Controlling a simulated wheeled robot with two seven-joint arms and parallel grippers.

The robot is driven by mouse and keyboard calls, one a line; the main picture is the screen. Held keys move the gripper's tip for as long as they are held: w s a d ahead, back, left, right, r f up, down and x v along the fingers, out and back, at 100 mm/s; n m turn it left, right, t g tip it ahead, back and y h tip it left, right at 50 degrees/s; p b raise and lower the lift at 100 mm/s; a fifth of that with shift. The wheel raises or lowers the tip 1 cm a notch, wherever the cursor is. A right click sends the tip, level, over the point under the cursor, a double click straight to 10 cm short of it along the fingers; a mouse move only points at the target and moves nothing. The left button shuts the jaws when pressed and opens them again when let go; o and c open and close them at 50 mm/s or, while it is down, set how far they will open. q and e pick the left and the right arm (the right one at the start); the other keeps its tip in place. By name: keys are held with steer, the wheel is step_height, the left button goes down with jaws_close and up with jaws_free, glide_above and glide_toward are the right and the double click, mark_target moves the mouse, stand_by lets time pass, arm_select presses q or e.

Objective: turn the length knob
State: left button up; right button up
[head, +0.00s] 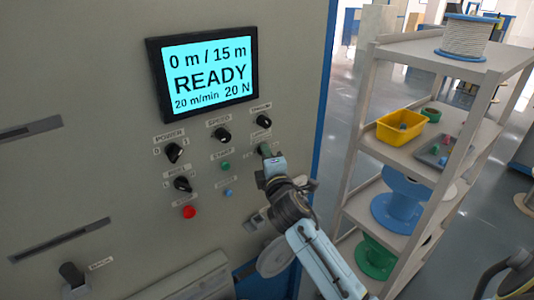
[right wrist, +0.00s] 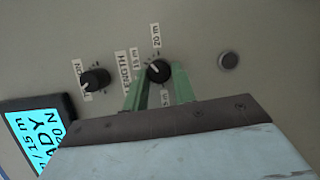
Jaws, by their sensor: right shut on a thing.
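The length knob (right wrist: 158,71) is a round black knob with a white mark, on the grey machine panel. In the right wrist view it sits between the green fingertips of my right gripper (right wrist: 157,88), which is shut on it. Labels reading LENGTH, 15 m and 20 m show around it. In the head view my right gripper (head: 264,151) reaches the panel below the tension knob (head: 263,121) and hides the length knob. The screen (head: 209,74) reads 0 m / 15 m, READY, 20 m/min, 20 N. My left gripper is not in view.
Close by on the panel are the speed knob (head: 222,135), the power knob (head: 174,152), a green button (head: 225,167), a blue button (head: 228,193) and a red button (head: 189,212). A shelf rack (head: 405,155) with spools and a yellow bin (head: 402,127) stands at right.

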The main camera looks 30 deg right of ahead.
steer(key=m, duration=0.2)
steer(key=m+g, duration=0.1)
steer(key=m+g+y, duration=0.1)
steer(key=m, duration=0.1)
steer(key=shift+d+r+m, duration=0.1)
steer(key=shift+r+m, duration=0.2)
steer(key=shift+y, duration=0.3)
steer(key=o, duration=1)
steer(key=shift+s, duration=0.15)
steer(key=b+v, duration=0.1)
steer(key=v, duration=1.2)
steer(key=shift+r+b, duration=0.1)
steer(key=shift+b, duration=0.25)
